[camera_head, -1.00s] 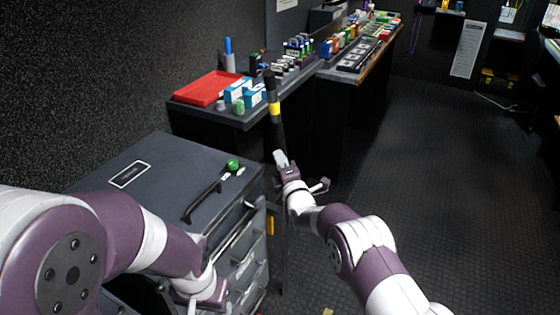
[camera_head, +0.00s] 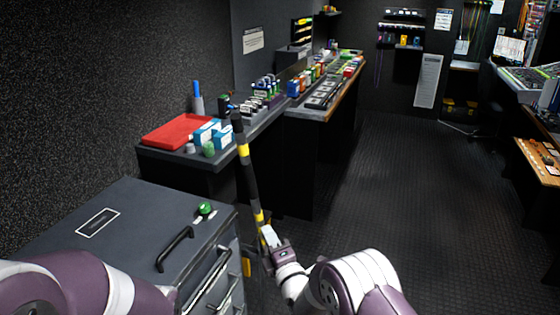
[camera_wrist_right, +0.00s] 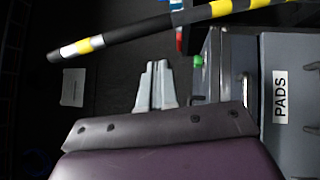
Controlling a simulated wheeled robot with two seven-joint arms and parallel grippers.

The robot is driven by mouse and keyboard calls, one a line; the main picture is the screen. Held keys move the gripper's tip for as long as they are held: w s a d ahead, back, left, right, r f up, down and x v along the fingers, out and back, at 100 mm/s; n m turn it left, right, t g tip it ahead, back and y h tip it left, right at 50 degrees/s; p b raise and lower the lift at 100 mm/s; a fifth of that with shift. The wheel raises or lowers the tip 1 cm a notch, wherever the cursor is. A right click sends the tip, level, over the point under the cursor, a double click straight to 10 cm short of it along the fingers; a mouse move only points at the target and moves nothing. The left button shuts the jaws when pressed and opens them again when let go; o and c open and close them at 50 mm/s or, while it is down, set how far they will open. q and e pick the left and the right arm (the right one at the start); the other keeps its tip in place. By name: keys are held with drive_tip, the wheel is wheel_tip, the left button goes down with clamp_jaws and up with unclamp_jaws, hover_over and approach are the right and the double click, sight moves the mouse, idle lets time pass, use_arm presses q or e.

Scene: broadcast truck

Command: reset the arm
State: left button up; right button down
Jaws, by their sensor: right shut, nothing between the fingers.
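My right gripper (camera_head: 268,238) is low in the middle of the head view, beside the dark cabinet. Its fingers are shut and empty; they also show together in the right wrist view (camera_wrist_right: 157,86). A black pole with yellow bands (camera_head: 247,172) stands slightly tilted by the gripper in the head view. In the right wrist view the pole (camera_wrist_right: 165,25) crosses beyond the fingertips, apart from them. My left arm shows at the lower left of the head view, but its gripper is out of the picture.
The dark cabinet (camera_head: 130,225) with handles and a green knob (camera_head: 204,208) is at the left. Behind it a counter holds a red tray (camera_head: 178,131), blue boxes (camera_head: 208,132) and several small items. Open floor (camera_head: 400,200) lies to the right. A desk (camera_head: 540,160) stands at the far right.

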wheel_tip(320, 180, down, 10)
drive_tip(key=s+d+m+g+h, duration=0.2)
drive_tip(key=s+m+g+h, duration=0.1)
drive_tip(key=m+g, duration=0.25)
drive_tip(key=s+d+f+m+g+h+p, duration=0.1)
drive_tip(key=s+d+m+g+h+p, duration=0.15)
drive_tip(key=s+d+m+g, duration=0.3)
drive_tip(key=s+d+r+m+g+h+p, duration=0.1)
drive_tip(key=s+d+r+m+g+p, duration=0.1)
drive_tip(key=s+d+r+m, duration=0.3)
drive_tip(key=s+d+r+m+g+h+p, duration=0.1)
drive_tip(key=s+d+r+m+g, duration=0.15)
drive_tip(key=s, duration=0.55)
drive_tip(key=s+d+r+m+g+h+p, duration=0.1)
drive_tip(key=s+d+r+m+g+p, duration=0.1)
drive_tip(key=s+d+r+m, duration=0.3)
drive_tip(key=s+d+r+t+p, duration=0.1)
drive_tip(key=s+d+r+p, duration=0.2)
drive_tip(key=r, duration=0.3)
drive_tip(key=shift+s+m, duration=0.35)
drive_tip(key=shift+s, duration=0.2)
